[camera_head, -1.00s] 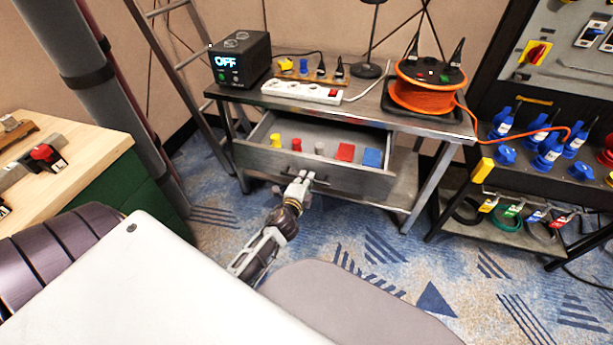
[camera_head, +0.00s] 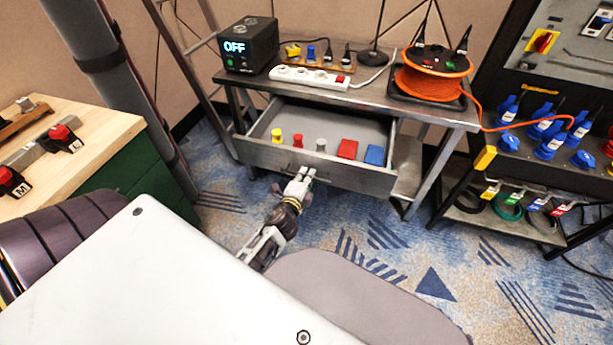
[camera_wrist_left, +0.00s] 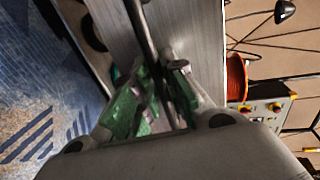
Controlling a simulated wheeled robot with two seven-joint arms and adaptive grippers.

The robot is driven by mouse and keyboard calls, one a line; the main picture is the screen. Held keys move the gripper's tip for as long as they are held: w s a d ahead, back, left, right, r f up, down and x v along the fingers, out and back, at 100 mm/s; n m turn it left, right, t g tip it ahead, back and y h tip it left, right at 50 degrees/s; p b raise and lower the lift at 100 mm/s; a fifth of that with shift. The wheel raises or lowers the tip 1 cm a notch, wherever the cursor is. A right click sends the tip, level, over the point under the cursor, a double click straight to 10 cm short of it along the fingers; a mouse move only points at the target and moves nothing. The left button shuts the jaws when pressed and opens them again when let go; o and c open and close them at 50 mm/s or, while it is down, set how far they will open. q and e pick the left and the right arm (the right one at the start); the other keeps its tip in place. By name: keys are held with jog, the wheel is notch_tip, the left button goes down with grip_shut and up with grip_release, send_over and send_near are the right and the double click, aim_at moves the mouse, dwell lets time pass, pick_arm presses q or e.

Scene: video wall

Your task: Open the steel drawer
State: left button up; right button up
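The steel drawer (camera_head: 350,178) under the steel bench is pulled well out, its inside showing. Yellow and red pegs, a grey piece, a red block and a blue block stand in it. Its dark bar handle (camera_wrist_left: 142,25) crosses the left wrist view and runs between the green-padded fingers of my left gripper (camera_wrist_left: 160,95). In the head view my left gripper (camera_head: 301,180) is at the drawer's front, closed around the handle; the exact finger contact is partly hidden. My right gripper is not in view.
The bench top (camera_head: 375,98) carries a black power unit (camera_head: 248,45), a white power strip (camera_head: 310,77) and an orange cable reel (camera_head: 430,82). A wooden workbench (camera_head: 90,115) stands left, a dark rack (camera_head: 520,165) right. Patterned carpet lies free in front of the drawer.

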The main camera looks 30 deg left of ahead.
pick_arm(q)
jog(key=shift+o, duration=1.4)
jog(key=shift+s, duration=0.15)
jog(key=v, duration=0.7)
jog(key=shift+s+r, duration=0.1)
jog(key=shift+n, duration=0.3)
